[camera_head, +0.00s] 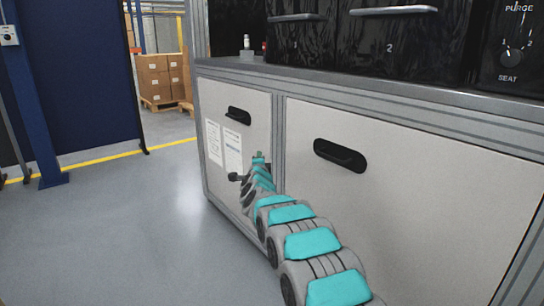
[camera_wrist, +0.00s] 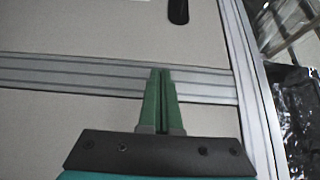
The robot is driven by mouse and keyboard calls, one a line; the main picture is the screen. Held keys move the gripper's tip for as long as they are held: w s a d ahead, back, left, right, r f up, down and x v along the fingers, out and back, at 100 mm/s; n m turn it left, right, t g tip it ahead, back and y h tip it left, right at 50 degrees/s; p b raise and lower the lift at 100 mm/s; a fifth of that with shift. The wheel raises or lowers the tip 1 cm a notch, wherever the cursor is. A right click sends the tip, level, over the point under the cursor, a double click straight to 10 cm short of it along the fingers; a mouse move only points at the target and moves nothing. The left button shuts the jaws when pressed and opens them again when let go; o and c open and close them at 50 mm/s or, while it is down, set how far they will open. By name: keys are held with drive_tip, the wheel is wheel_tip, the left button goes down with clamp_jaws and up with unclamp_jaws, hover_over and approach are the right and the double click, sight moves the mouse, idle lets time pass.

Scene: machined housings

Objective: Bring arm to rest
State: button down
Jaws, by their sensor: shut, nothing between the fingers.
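My arm stretches from the bottom right of the head view toward the cabinet front. My gripper (camera_head: 259,155) is at its far end, small in that view, in front of the left cabinet door near its posted sheets. In the wrist view my gripper (camera_wrist: 161,72) shows two green fingers side by side, shut with nothing between them. Behind the fingers lies a grey metal frame rail (camera_wrist: 60,75) of the cabinet. I cannot tell how close the fingertips are to it.
The cabinet has a left door (camera_head: 255,106) and a right door (camera_head: 400,215) with black handles. Black-fronted units stand on its worktop (camera_head: 400,86). Open grey floor (camera_head: 110,240) lies to the left. Stacked boxes (camera_head: 155,80) and a blue post (camera_head: 38,110) stand farther back.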

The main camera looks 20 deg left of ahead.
drive_tip(key=s+d+f+n+g+h, duration=0.25)
drive_tip(key=s+d+n+g, duration=0.75)
drive_tip(key=s+d, duration=1.65)
drive_tip(key=s+d+f+n+g+h, duration=0.1)
drive_tip(key=s+d+f+g, duration=0.1)
drive_tip(key=s+d, duration=0.5)
drive_tip(key=s+d+f+n+g+h, duration=0.1)
drive_tip(key=s+d+f+g, duration=0.2)
drive_tip(key=s, duration=1.6)
drive_tip(key=s+d+f+n+g+h, duration=0.1)
drive_tip(key=s+d+f+n+g, duration=0.1)
drive_tip(key=s+d, duration=0.9)
drive_tip(key=s+f+g, duration=0.1)
drive_tip(key=s, duration=0.2)
drive_tip(key=shift+d+f+g, duration=0.25)
drive_tip(key=shift+d+g, duration=0.05)
drive_tip(key=shift+g, duration=0.1)
